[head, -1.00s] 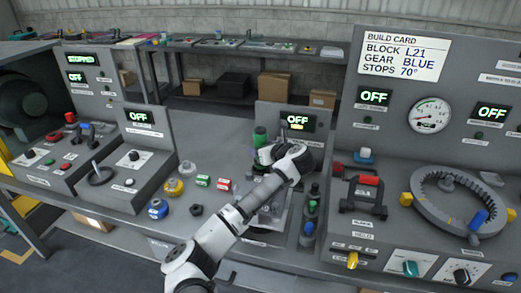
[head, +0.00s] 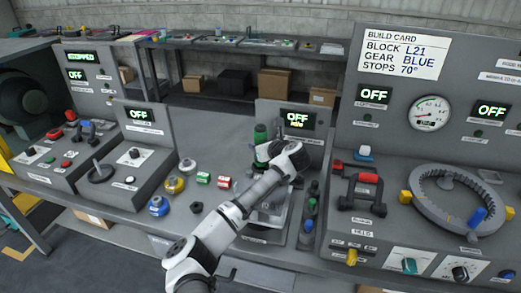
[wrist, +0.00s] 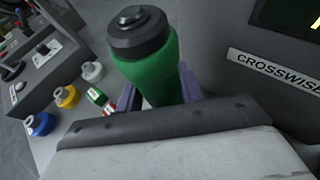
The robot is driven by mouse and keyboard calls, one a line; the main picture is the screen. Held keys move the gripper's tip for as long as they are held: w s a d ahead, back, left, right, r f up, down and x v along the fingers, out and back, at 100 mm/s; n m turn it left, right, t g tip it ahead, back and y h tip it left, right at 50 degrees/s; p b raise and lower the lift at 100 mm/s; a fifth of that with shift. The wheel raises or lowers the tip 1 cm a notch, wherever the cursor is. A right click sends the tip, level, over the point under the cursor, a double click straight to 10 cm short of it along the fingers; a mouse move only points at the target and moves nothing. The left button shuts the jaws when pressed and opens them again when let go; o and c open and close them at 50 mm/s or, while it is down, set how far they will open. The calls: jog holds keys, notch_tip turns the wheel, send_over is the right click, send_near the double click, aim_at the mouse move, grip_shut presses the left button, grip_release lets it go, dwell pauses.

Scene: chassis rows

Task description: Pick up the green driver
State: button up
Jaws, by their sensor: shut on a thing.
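The green driver (wrist: 150,62) has a thick green body and a dark ribbed cap. In the wrist view it stands between the two fingers of my gripper (wrist: 160,92), which is shut on it. Its lower part is hidden behind my gripper's body. In the head view the green driver (head: 260,134) shows upright just left of my wrist, in front of the small panel reading OFF. My gripper's fingers are mostly hidden there by my arm, so I cannot tell whether the driver is clear of what is beneath it.
A panel labelled CROSSWISE (wrist: 275,68) stands close on the right. Left on the bench are yellow (head: 174,186) and blue (head: 158,206) pieces and small red-and-green blocks (head: 203,179). Dark, green and blue-topped pieces (head: 309,209) stand right of my arm, beside a red-handled fixture (head: 366,190).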

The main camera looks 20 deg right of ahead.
jog(key=shift+r, duration=0.25)
notch_tip(320, 180, up, 20)
jog(key=b, duration=0.3)
jog(key=shift+f+b, duration=0.15)
jog(key=shift+b, duration=0.25)
